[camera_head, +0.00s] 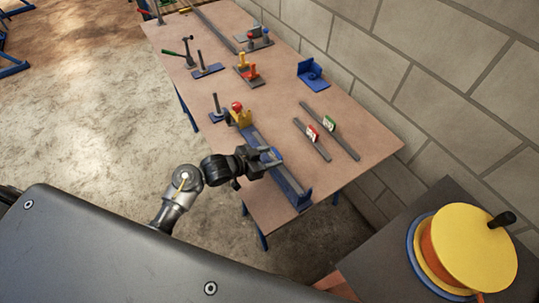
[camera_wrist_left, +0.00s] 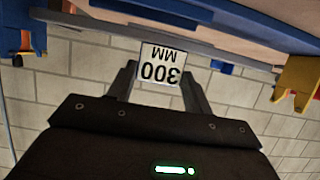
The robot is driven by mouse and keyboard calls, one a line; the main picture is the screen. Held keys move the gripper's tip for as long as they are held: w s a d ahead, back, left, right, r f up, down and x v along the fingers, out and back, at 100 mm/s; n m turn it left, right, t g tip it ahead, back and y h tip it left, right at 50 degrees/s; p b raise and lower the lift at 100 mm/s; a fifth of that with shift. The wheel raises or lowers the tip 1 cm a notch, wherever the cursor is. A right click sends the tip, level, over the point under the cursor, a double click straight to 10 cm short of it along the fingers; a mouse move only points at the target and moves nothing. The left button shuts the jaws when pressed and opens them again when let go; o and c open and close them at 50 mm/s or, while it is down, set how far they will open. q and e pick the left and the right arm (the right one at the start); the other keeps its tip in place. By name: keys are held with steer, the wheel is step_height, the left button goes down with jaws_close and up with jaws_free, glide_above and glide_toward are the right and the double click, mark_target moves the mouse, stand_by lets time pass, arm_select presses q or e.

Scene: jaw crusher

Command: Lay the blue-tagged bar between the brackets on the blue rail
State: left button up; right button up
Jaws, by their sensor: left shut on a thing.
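The blue rail (camera_head: 254,134) lies along the near edge of the table, with a yellow bracket (camera_head: 241,117) at its far end and a blue bracket (camera_head: 301,203) at its near end. My left gripper (camera_head: 268,158) is over the rail, shut on a grey bar (camera_head: 287,176). In the left wrist view the bar (camera_wrist_left: 100,30) carries a "300 MM" tag (camera_wrist_left: 161,64) between the fingers; its blue colour is not clear. The yellow bracket (camera_wrist_left: 298,77) and blue bracket (camera_wrist_left: 14,30) also show there. I cannot tell whether the bar touches the rail. My right gripper is not in view.
A red-tagged bar (camera_head: 318,147) and a green-tagged bar (camera_head: 345,142) lie on the table (camera_head: 365,125) to the right. A blue fixture (camera_head: 312,76) and several tools stand farther back. A block wall borders the right; a yellow wheel (camera_head: 470,248) stands front right.

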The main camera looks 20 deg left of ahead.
arm_select(q)
steer(key=shift+p, duration=0.75)
stand_by(1.7)
steer(key=shift+f+b, duration=1)
steer(key=shift+f, duration=0.4)
steer(key=o, duration=1.3)
steer(key=shift+s, duration=0.1)
steer(key=b+v, duration=0.1)
steer(key=v, duration=0.9)
steer(key=shift+s+a, duration=0.25)
steer(key=shift+s, duration=0.05)
